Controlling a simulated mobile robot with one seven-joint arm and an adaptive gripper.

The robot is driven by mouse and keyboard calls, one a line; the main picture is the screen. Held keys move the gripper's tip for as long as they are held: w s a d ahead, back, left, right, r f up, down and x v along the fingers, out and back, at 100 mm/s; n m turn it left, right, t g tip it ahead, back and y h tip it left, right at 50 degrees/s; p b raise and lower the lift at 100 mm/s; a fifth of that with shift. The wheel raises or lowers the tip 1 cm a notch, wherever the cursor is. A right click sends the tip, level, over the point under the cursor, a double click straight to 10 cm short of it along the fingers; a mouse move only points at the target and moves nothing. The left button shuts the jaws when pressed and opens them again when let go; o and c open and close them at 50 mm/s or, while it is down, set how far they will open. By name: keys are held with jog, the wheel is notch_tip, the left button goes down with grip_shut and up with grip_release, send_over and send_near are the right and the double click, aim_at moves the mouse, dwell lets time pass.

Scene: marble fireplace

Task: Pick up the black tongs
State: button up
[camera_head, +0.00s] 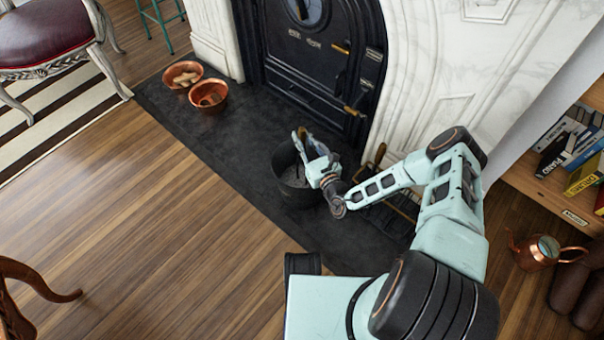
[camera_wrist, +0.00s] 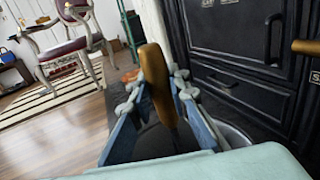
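No black tongs can be made out for sure in either view. My gripper (camera_head: 305,145) is over the black bucket (camera_head: 290,190) on the dark hearth. In the wrist view, an upright brown handle (camera_wrist: 155,80) stands between the two fingers of my gripper (camera_wrist: 157,82), with a dark lower part running down behind my wrist. I cannot tell whether it belongs to the tongs. The fingers are close on both sides of the handle, but whether they touch it is unclear. The bucket's pale rim (camera_wrist: 235,133) shows behind the right finger.
The black fireplace door (camera_head: 325,60) with brass handles stands behind the bucket. A low metal rack (camera_head: 400,205) is right of it, partly hidden by my arm. Two copper pots (camera_head: 208,95) sit farther left on the hearth.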

grip_shut()
jog(key=shift+r, duration=0.1)
